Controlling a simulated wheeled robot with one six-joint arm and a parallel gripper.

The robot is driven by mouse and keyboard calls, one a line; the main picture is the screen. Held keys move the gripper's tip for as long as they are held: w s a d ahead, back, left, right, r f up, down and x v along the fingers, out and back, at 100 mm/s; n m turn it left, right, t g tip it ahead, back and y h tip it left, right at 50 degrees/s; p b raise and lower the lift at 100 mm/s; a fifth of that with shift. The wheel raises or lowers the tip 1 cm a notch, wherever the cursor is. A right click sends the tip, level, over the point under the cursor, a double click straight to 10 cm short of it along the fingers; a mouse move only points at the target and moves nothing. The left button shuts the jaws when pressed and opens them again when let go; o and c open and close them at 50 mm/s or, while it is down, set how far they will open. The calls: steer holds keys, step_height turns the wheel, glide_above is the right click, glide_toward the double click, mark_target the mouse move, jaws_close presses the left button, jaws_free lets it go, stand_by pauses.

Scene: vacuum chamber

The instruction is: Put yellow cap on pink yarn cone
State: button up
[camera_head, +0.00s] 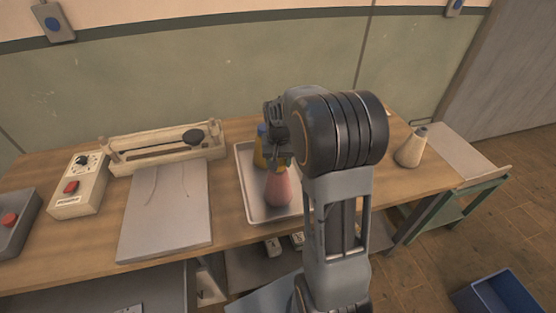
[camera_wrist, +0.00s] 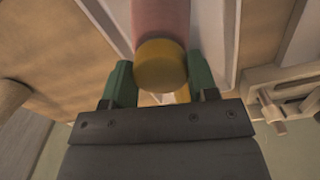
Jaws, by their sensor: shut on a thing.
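The pink yarn cone (camera_head: 278,189) stands upright on a pale tray (camera_head: 252,205) on the wooden bench. In the wrist view its pink side (camera_wrist: 160,18) shows beyond the yellow cap (camera_wrist: 161,66). My gripper (camera_wrist: 158,82) has its green fingers on either side of the cap and is shut on it. The cap lines up with the narrow end of the pink cone; I cannot tell whether it is seated or just above. In the head view my gripper (camera_head: 279,152) is over the cone's top and mostly hides the cap.
A yellow cone (camera_head: 259,152) with a blue cap (camera_head: 262,130) stands behind on the tray, close to my gripper. A cream cone (camera_head: 409,150) with a grey cap stands at the bench's right end. A grey board (camera_head: 165,208) and a control box (camera_head: 80,186) lie left.

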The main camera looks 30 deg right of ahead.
steer(key=shift+f, duration=0.25)
steer(key=o, duration=1)
steer(key=shift+r, duration=0.1)
steer(key=shift+r, duration=0.1)
step_height(320, 180, up, 14)
steer(key=shift+f+b, duration=0.15)
steer(key=shift+b, duration=0.45)
steer(key=s+a+f+n+t, duration=0.1)
steer(key=s+a, duration=0.2)
steer(key=s, duration=0.2)
steer(key=s+a+f+n+t, duration=0.2)
steer(key=s+a, duration=0.1)
steer(key=s, duration=0.2)
steer(key=s+a+f+n+t, duration=0.1)
steer(key=s+a, duration=0.2)
steer(key=s, duration=0.3)
steer(key=shift+a+f+n+t, duration=0.25)
steer(key=shift+n+t, duration=0.05)
